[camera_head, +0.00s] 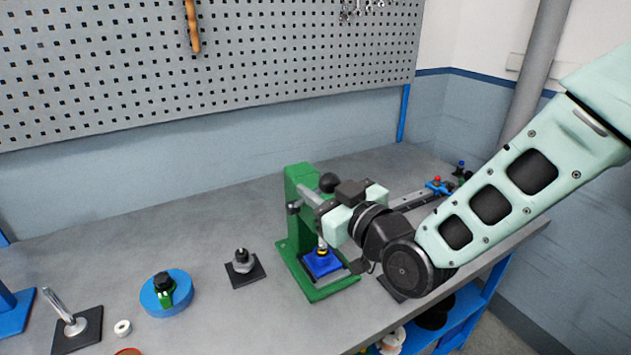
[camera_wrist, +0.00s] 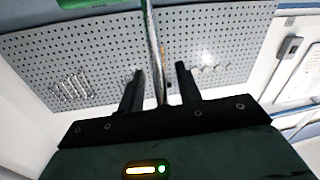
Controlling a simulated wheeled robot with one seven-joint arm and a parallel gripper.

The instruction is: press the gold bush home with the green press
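The green press (camera_head: 299,205) stands on the bench in the middle of the head view. A blue block (camera_head: 321,264) sits on its base under the ram. A small gold bush (camera_head: 322,251) shows at the top of the block, right under the ram; whether it is fully seated cannot be told. My gripper (camera_head: 330,205) is at the press's upper part, close to the lever with its black knob (camera_head: 328,182). In the wrist view, a metal rod (camera_wrist: 153,45) runs between the two fingers of my gripper (camera_wrist: 160,80), with a gap visible on each side.
Left of the press are a black plate with a metal stud (camera_head: 242,262), a blue round stand (camera_head: 166,295) with a green-and-black part, a white ring (camera_head: 122,328) and a black plate with a lever (camera_head: 76,327). A pegboard (camera_head: 210,70) is behind. Small coloured fittings (camera_head: 438,186) lie right.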

